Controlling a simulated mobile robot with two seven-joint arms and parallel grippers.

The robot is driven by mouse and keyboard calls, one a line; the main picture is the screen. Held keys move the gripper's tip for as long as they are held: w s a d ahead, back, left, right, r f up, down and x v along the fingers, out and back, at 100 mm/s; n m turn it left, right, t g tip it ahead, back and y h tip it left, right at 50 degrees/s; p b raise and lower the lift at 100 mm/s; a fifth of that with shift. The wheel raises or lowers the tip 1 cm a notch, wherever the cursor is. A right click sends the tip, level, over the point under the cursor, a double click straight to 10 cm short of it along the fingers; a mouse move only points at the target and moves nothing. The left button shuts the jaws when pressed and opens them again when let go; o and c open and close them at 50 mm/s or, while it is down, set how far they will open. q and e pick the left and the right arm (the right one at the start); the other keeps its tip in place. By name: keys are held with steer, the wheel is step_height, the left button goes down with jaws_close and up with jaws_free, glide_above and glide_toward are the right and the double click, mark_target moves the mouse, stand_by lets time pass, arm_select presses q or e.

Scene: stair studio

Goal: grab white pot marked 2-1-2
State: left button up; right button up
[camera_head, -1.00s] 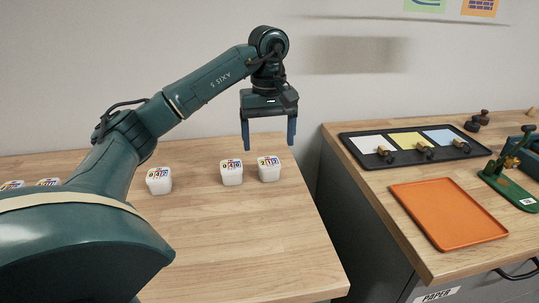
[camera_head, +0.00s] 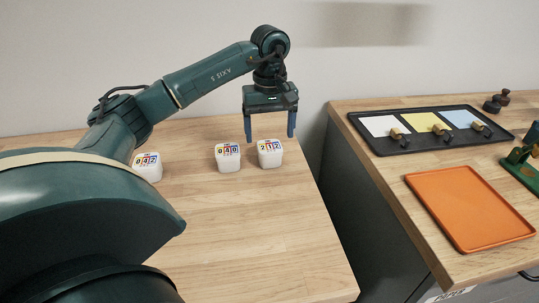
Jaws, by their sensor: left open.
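The white pot marked 2-1-2 (camera_head: 270,159) stands upright on the wooden table (camera_head: 240,230), near its right edge. Its top label carries coloured digits. My left gripper (camera_head: 269,139) is open and empty, fingers pointing down. In the picture its fingertips sit just above and to either side of the pot's top. I cannot tell how far apart in depth they are. My right gripper does not show.
A white pot marked 0-4-0 (camera_head: 228,161) stands close to the left. Another pot marked 0-4-2 (camera_head: 149,170) is partly behind my arm. To the right, across a gap, are an orange tray (camera_head: 470,240) and a black tray (camera_head: 380,147) with coloured cards.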

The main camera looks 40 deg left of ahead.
mark_target(270, 146)
arm_select(q)
step_height(270, 146, down, 6)
steer(key=shift+w+a+r, duration=0.15)
stand_by(0.3)
steer(key=c, duration=1.1)
steer(key=shift+r, duration=0.1)
